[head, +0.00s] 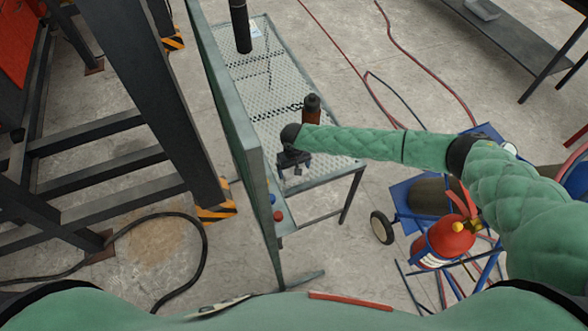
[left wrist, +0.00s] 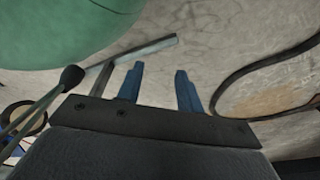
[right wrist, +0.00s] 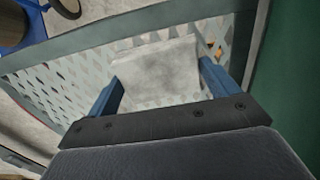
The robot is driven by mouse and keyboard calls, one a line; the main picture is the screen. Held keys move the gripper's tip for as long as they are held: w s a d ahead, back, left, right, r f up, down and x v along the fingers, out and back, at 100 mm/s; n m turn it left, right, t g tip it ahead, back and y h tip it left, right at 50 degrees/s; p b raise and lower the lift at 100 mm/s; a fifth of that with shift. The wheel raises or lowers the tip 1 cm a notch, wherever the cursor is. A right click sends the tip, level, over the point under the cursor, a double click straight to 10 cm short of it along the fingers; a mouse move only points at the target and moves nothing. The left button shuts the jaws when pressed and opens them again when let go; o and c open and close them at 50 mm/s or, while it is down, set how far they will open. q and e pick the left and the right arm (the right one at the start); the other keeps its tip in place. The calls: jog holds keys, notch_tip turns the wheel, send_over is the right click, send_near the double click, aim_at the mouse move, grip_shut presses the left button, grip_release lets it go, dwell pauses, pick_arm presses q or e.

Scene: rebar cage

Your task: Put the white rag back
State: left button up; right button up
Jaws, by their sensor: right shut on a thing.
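The white rag (right wrist: 156,70) shows in the right wrist view as a flat, pale square between the blue fingers of my right gripper (right wrist: 162,80). The gripper is shut on it, with the perforated metal table top (right wrist: 75,98) below. In the head view my right gripper (head: 291,163) is above the near end of the mesh table (head: 328,173), beside the green panel; the rag cannot be made out there. My left gripper (left wrist: 160,88) shows only in the left wrist view, its fingers apart and empty above the concrete floor.
A tall green panel (head: 236,130) stands along the table's left side. A dark bottle (head: 311,108) and a black cylinder (head: 240,27) stand on the table. A fire extinguisher (head: 446,243) on a blue cart is at right. A black cable (head: 205,243) lies at left.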

jog(key=shift+f, duration=0.1)
jog(key=o, duration=0.7)
pick_arm(q)
jog(key=shift+w, duration=0.1)
pick_arm(e)
jog(key=shift+r+b, duration=0.35)
jog(key=shift+r, duration=0.1)
notch_tip(320, 180, up, 4)
jog(key=shift+r+b, duration=0.15)
jog(key=shift+b, duration=0.8)
pick_arm(q)
jog(key=w+d+r+b, duration=0.2)
jog(key=w+d+r, duration=0.1)
jog(key=w+r, duration=0.2)
jog(key=shift+w+d+r, duration=0.15)
jog(key=shift+w+r, duration=0.25)
jog(key=shift+w, duration=0.4)
pick_arm(e)
notch_tip(320, 180, up, 7)
